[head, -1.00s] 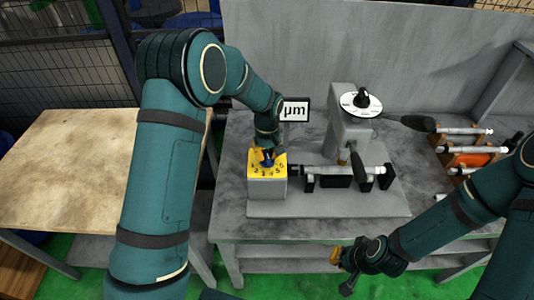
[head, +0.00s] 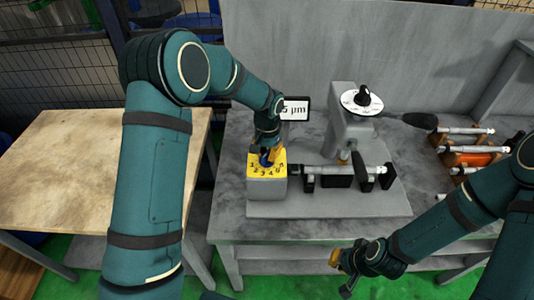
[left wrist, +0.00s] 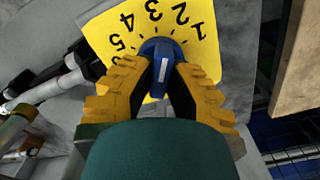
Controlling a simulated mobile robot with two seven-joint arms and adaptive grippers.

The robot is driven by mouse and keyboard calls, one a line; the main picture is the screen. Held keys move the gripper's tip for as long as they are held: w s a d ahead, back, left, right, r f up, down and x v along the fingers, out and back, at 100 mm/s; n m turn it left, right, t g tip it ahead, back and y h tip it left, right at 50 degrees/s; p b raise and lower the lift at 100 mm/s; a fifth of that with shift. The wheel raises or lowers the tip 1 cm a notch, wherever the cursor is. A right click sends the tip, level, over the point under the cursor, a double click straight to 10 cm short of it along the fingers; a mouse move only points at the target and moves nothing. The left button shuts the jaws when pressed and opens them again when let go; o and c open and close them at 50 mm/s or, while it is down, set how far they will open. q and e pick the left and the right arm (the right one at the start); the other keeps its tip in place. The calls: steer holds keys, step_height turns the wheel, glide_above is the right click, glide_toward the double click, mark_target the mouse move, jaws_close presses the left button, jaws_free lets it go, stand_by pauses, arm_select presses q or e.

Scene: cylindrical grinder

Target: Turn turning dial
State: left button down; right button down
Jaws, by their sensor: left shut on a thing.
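The turning dial is a blue knob (left wrist: 161,50) with a white mark, on a yellow plate (left wrist: 100,35) numbered 1 to 5. In the head view the yellow plate (head: 257,172) tops a grey block at the left of the grinder, and the knob (head: 265,161) is partly hidden. My left gripper (left wrist: 160,75) is shut on the knob from above, a yellow finger on each side. It also shows in the head view (head: 267,152). A small display (head: 294,109) behind reads "5 µm", its left part covered by my arm. My right gripper (head: 345,270) hangs low in front of the table, its fingers unclear.
The grinder (head: 347,125) has a white round dial (head: 362,99) on top and black handles. A rack with metal cylinders (head: 465,150) stands at the right. A bare wooden table (head: 60,180) is at the left.

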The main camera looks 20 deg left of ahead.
mark_target(267, 153)
arm_select(q)
steer(key=shift+s+f+m, duration=0.1)
steer(key=shift+m, duration=1.1)
steer(key=c, duration=0.9)
jaws_free()
steer(key=shift+c, duration=0.2)
step_height(267, 153, up, 12)
